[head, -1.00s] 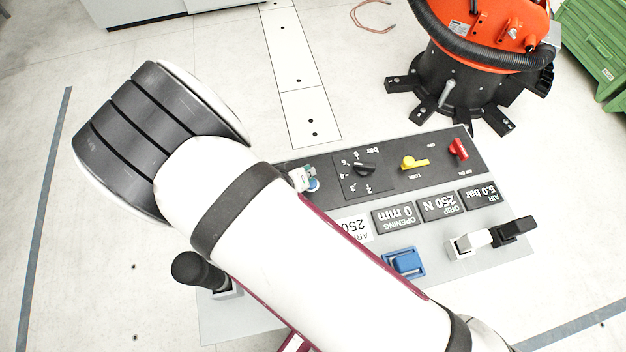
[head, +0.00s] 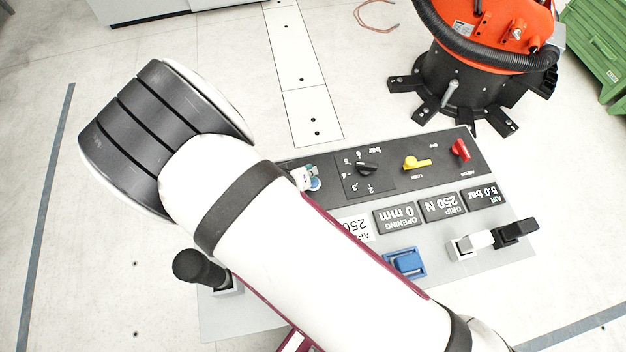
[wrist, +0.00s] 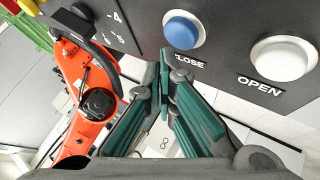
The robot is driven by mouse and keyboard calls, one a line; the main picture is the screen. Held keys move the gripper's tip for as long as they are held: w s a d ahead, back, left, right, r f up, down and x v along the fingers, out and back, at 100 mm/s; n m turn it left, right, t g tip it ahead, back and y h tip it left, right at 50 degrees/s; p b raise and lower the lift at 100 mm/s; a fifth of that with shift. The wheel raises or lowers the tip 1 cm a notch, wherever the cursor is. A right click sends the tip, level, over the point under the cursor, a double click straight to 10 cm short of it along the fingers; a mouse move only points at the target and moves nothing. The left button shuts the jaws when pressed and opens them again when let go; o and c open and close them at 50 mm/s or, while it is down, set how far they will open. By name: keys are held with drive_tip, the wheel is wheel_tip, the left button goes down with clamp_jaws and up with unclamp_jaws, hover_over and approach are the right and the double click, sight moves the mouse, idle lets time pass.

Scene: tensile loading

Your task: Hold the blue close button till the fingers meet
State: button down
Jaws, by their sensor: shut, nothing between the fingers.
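The blue close button (wrist: 184,29) is a round dome on the dark panel face in the wrist view, above the CLOSE label. The white open button (wrist: 284,58) stands to its right. My gripper (wrist: 166,62) has its green-padded fingers together and empty. Its tips are just below and left of the blue button in the picture; I see no clear contact and cannot tell their depth. In the head view my arm covers most of the gripper; a bit of blue (head: 315,184) shows at its edge. The opening display (head: 397,217) reads 0 mm.
An orange machine (head: 490,35) stands behind, near green drawers (head: 598,50).

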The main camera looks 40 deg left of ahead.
drive_tip(key=shift+f, duration=0.15)
idle(0.4)
drive_tip(key=shift+f, duration=0.25)
drive_tip(key=shift+f, duration=0.55)
idle(0.7)
drive_tip(key=shift+r+p, duration=0.1)
drive_tip(key=shift+p, duration=0.2)
idle(3.3)
drive_tip(key=shift+r+p, duration=0.7)
drive_tip(key=shift+r, duration=0.15)
drive_tip(key=shift+s+r+p, duration=0.1)
drive_tip(key=shift+r+p, duration=1.3)
drive_tip(key=shift+r, duration=0.55)
drive_tip(key=shift+r+p, duration=0.35)
drive_tip(key=shift+r, duration=0.2)
